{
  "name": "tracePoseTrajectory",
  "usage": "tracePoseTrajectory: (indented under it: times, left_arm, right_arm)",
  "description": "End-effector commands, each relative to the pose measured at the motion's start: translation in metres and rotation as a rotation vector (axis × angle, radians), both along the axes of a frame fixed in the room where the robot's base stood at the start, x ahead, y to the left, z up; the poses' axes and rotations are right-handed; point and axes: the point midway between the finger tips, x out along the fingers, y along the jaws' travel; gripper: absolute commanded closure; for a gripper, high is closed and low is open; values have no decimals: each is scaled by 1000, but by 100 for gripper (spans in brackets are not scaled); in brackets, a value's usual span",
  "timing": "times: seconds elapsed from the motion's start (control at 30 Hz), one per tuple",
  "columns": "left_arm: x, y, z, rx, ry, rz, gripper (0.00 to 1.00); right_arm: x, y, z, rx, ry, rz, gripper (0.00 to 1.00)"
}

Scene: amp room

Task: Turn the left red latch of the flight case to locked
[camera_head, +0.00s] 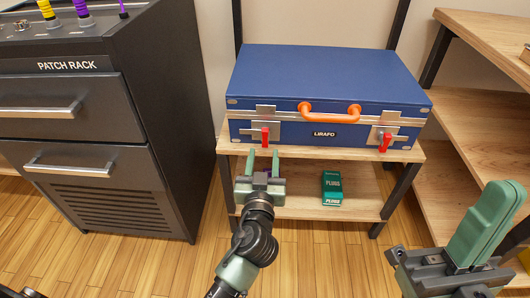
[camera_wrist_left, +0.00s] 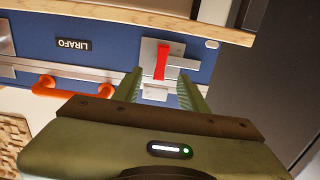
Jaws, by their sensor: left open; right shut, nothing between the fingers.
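The blue flight case (camera_head: 325,80) lies closed on the wooden shelf unit, with an orange handle (camera_head: 331,112) at its front. Its left red latch (camera_head: 265,137) hangs vertically on a silver plate. The latch also shows in the left wrist view (camera_wrist_left: 161,62), where the picture is upside down. My left gripper (camera_head: 263,163) is open, with its two fingers pointing at the case on either side of the left latch, apart from it. The right red latch (camera_head: 385,142) is on the front's right side. My right gripper (camera_head: 487,225) is shut and empty at the lower right.
A dark patch rack (camera_head: 88,120) with drawer handles stands on the left. A green PLUGS box (camera_head: 332,188) lies on the lower shelf. A wooden shelf unit (camera_head: 490,100) stands on the right. Wooden floor is free in front.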

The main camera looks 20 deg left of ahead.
Motion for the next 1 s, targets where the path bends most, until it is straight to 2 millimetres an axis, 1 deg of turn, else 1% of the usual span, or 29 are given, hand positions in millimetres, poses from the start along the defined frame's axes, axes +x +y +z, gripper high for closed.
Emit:
tracePoseTrajectory:
  times: [0.07, 0.17, 0.4, 0.5, 0.67, 0.9, 0.93, 0.97, 1.0]
  left_arm:
    - [4, 1, 4, -4, -13, 3, 58]
    - [16, 4, 5, -1, -15, 4, 58]
    - [54, 12, 4, -1, -11, 4, 58]
    - [66, 14, 3, 0, -10, 3, 58]
    - [75, 16, 3, -1, -8, 3, 58]
    - [76, 16, 3, -2, -7, 3, 58]
    - [76, 16, 3, -2, -7, 3, 63]
    - [76, 16, 3, -2, -7, 3, 72]
    - [76, 16, 3, -2, -7, 3, 83]
  right_arm:
    - [-5, -2, 2, 5, -16, 1, 100]
    - [-5, -1, 2, 5, -16, 1, 100]
    - [-4, -1, -3, 5, -14, 1, 100]
    - [-4, -1, -5, 4, -13, 0, 100]
    - [-4, -1, -6, 4, -12, 0, 100]
    - [-4, -1, -6, 4, -12, 1, 100]
    - [-4, -1, -6, 4, -12, 1, 100]
    - [-4, -1, -6, 4, -12, 1, 100]
    - [-4, -1, -6, 4, -12, 1, 100]
